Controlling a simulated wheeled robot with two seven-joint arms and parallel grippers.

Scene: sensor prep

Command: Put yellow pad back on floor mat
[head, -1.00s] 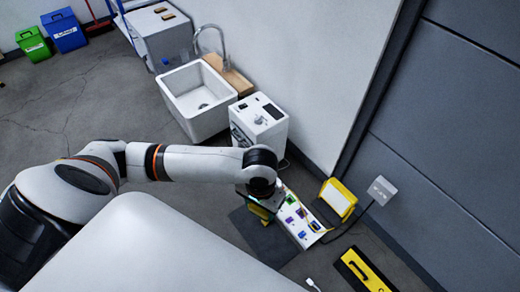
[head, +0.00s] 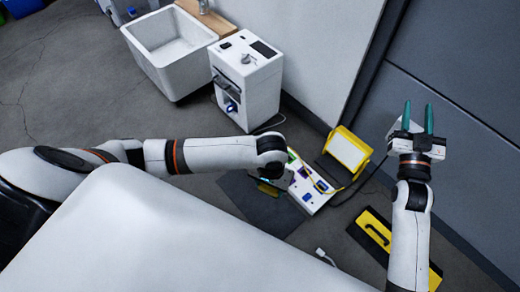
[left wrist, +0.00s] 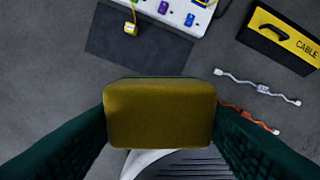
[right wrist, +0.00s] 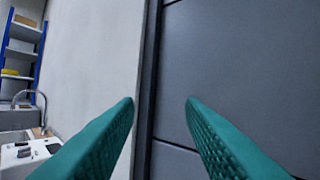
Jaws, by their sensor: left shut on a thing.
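The yellow pad (left wrist: 160,114) is a rounded block between the two teal fingers of my left gripper (left wrist: 160,125), which is shut on it. The dark grey floor mat (left wrist: 150,48) lies on the floor beyond the pad in the left wrist view. In the head view the mat (head: 262,212) is partly covered by my left gripper (head: 269,186), whose fingers and pad are mostly hidden by my wrist. My right gripper (head: 418,106) is raised near the grey wall panel, open and empty. Its spread fingers also show in the right wrist view (right wrist: 160,102).
A white strip with coloured items (head: 309,197) adjoins the mat. A yellow work light (head: 347,151), a yellow-and-black cable box (head: 375,231), a white cabinet (head: 258,85) and a sink (head: 170,50) stand nearby.

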